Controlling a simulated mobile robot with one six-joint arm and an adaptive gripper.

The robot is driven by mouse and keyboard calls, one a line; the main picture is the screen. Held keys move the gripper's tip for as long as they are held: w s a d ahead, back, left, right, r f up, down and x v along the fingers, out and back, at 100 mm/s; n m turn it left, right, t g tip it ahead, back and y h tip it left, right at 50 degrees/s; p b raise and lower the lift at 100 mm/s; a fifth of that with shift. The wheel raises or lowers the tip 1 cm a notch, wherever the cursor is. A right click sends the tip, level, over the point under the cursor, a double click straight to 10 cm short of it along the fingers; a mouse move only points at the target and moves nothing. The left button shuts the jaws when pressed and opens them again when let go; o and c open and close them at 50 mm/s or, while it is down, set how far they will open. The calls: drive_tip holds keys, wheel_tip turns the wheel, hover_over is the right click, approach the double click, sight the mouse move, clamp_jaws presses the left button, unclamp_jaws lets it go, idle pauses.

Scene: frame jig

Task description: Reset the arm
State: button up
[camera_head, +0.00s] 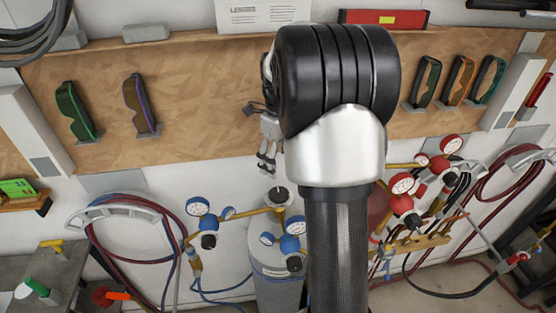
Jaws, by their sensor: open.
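My arm rises through the middle of the view, with a large black and silver joint close to the camera. My gripper (266,163) shows small and farther off, just left of that joint, with its fingers pointing down. It is open, and I see nothing between the fingers. Part of the wrist and forearm is hidden behind the joint. The gripper hangs in front of the wall, above a grey gas cylinder (276,270).
Blue gauges (198,206) sit left of my arm and red gauges (402,184) right, with coiled hoses (130,225) beside them. Glasses (140,104) hang on a wooden wall board (200,80). A workbench (50,275) with clamps stands at the lower left.

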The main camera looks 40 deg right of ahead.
drive_tip(key=s+a+r+n+t+b, duration=0.1)
drive_tip(key=s+a+n+b, duration=0.3)
drive_tip(key=a+n, duration=0.45)
drive_tip(key=s+a+n+t+b, duration=0.1)
drive_tip(key=s+a+n+b, duration=0.35)
drive_tip(key=a+n, duration=0.4)
drive_tip(key=s+a+f+n+t+b, duration=0.1)
drive_tip(key=s+a+f+n+b, duration=0.2)
drive_tip(key=s+n, duration=0.3)
drive_tip(key=s+a+f+n+t+b, duration=0.1)
drive_tip(key=s+a+f+n+b, duration=0.2)
drive_tip(key=n, duration=0.7)
drive_tip(key=s+a+f, duration=0.2)
drive_tip(key=a, duration=0.1)
drive_tip(key=shift+s+a+f+t, duration=0.15)
drive_tip(key=shift+s+a+t, duration=0.15)
drive_tip(key=shift+s, duration=0.1)
